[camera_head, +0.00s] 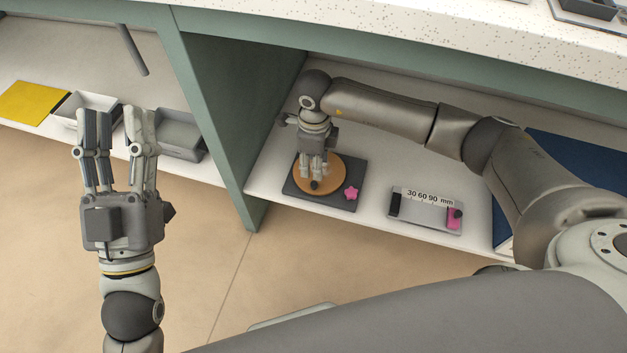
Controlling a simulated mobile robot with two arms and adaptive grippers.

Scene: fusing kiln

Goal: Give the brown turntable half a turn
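The brown turntable (335,178) is a round disc on a dark square base (327,201), on the lower shelf under the counter. A small dark knob (314,186) shows near its front edge. My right gripper (313,172) points down over the turntable, with its fingers at or just above the disc. The fingers partly hide the disc, and I cannot tell whether they touch it or hold anything. My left gripper (116,118) is open and empty, fingers pointing up in the picture, in front of the left shelf.
A gauge marked "30 60 90 mm" (427,209) lies to the right. The counter (420,30) overhangs.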

